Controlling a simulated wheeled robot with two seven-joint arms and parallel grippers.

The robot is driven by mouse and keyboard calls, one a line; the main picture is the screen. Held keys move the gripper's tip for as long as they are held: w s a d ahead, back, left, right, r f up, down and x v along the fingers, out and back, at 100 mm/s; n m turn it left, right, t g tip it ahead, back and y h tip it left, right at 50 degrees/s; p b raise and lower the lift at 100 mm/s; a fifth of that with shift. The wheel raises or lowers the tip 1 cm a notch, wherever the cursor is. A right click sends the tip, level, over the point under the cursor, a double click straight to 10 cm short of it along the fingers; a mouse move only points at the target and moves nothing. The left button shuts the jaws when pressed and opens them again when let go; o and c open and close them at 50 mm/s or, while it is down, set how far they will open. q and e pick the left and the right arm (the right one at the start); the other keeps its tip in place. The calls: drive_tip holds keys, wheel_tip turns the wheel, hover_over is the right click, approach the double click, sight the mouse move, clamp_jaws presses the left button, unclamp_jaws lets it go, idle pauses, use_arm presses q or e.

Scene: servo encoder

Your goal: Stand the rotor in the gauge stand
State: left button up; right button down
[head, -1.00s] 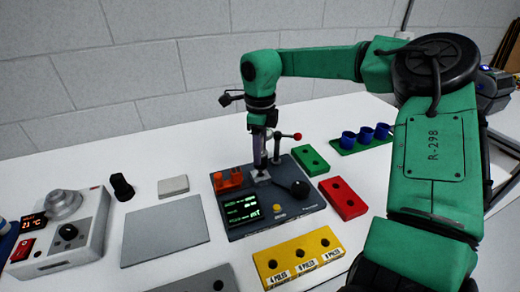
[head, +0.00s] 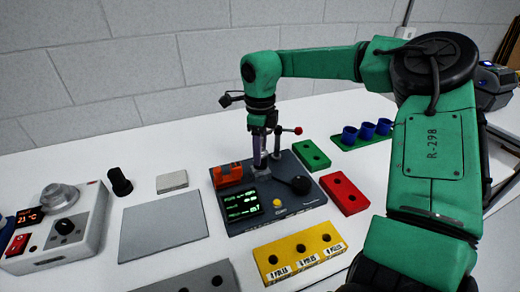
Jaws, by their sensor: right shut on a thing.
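The gauge stand appears to be the dark grey device (head: 262,215) with a green-lit display (head: 241,204), an orange block (head: 228,175), a black knob and a lever with a red ball (head: 298,130). My right gripper (head: 260,160) points down over the back middle of this device. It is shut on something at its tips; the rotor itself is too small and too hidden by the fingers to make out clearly. I cannot tell whether the held thing touches the device. My left gripper is not in view.
A yellow block with several holes (head: 285,262) lies in front. Green (head: 311,154) and red (head: 344,195) blocks lie to the right, with blue cups (head: 367,131) behind. A grey mat (head: 163,227) and a white heater-like unit (head: 62,240) are on the left.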

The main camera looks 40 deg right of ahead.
drive_tip(key=shift+f+b, duration=0.3)
drive_tip(key=shift+f, duration=0.2)
unclamp_jaws()
idle(0.5)
drive_tip(key=shift+r+p, duration=2.5)
drive_tip(key=shift+r, duration=0.8)
drive_tip(key=shift+f, duration=0.15)
